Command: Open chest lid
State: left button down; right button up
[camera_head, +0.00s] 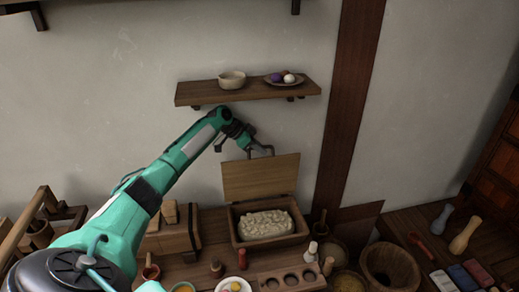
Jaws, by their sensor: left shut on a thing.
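The wooden chest (237,238) stands on the table at the back, against the wall. Its lid (262,178) is raised, close to upright, with its flat face toward me. A pale, lumpy mass (266,224) shows inside the open box. My left arm reaches in from the left, and my left gripper (262,152) is at the top edge of the lid, shut on it. The fingertips are small and partly hidden at that edge. My right gripper is not in view.
A wall shelf (249,92) with a bowl (232,80) and a plate of small balls (284,79) hangs above the lid. A wooden block with hollows (292,280), small bottles and bowls crowd the front. A barrel (390,266) stands right.

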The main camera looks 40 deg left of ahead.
pick_arm(q)
jog(key=c, duration=1.5)
grip_release()
jog(key=shift+o, duration=0.2)
